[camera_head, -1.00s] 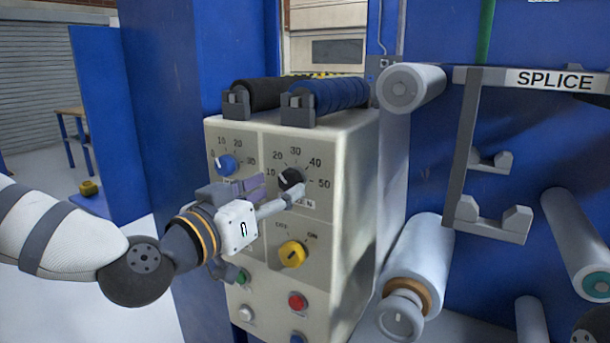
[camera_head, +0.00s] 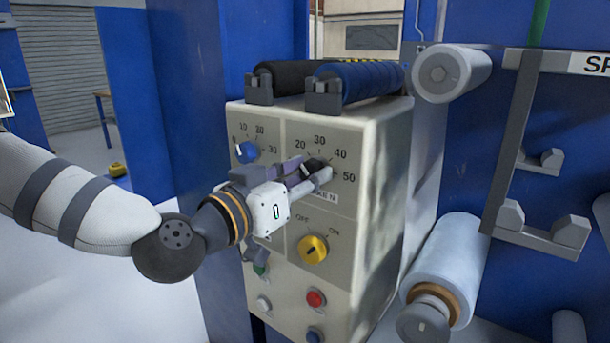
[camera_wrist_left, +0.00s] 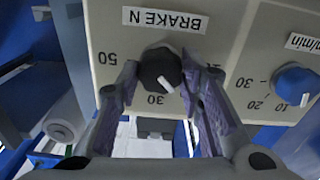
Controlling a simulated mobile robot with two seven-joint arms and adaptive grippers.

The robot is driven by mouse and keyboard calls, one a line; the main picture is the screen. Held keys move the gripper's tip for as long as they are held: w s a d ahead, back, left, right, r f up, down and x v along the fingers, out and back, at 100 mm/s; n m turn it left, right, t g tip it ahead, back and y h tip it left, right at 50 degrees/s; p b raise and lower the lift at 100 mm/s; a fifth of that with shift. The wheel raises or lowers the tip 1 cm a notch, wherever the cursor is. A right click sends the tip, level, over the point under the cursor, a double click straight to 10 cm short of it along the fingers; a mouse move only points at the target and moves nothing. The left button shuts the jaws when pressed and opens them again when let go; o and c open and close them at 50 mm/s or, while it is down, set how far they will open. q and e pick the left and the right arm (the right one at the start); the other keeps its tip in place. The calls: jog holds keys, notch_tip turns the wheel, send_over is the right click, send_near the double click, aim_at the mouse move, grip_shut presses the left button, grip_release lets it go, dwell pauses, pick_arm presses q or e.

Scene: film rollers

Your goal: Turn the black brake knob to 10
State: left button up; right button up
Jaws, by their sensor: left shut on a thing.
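The black brake knob (camera_head: 314,165) is on the front panel of the beige control box (camera_head: 345,220), inside a printed scale; 20 to 50 are readable in the head view. It also shows in the left wrist view (camera_wrist_left: 160,68), where the panel appears upside down. There its white mark points just beside 30, toward the lower-number side. My left gripper (camera_head: 309,174) is shut on the knob, one finger on each side, as the left wrist view (camera_wrist_left: 160,76) shows. The fingers hide some scale numbers there. My right gripper is not in view.
A blue knob (camera_head: 246,152) is left of the brake knob, and a yellow OFF/ON knob (camera_head: 313,249) is below it. A red button (camera_head: 315,298) and other buttons are lower down. Black and blue rollers (camera_head: 360,80) lie on top of the box.

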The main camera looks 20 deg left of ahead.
pick_arm(q)
jog(key=shift+r, duration=0.1)
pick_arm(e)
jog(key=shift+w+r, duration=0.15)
pick_arm(q)
jog(key=shift+n+p, duration=0.3)
jog(key=shift+n, duration=0.6)
jog(key=shift+n+p, duration=0.3)
jog(key=shift+n, duration=0.9)
jog(key=shift+n+p, duration=0.35)
jog(key=shift+n, duration=1.85)
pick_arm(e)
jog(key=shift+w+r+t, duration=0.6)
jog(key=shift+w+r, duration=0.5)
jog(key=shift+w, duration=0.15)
pick_arm(q)
jog(key=o, duration=1.2)
jog(key=shift+w, duration=0.1)
jog(key=shift+c, duration=0.2)
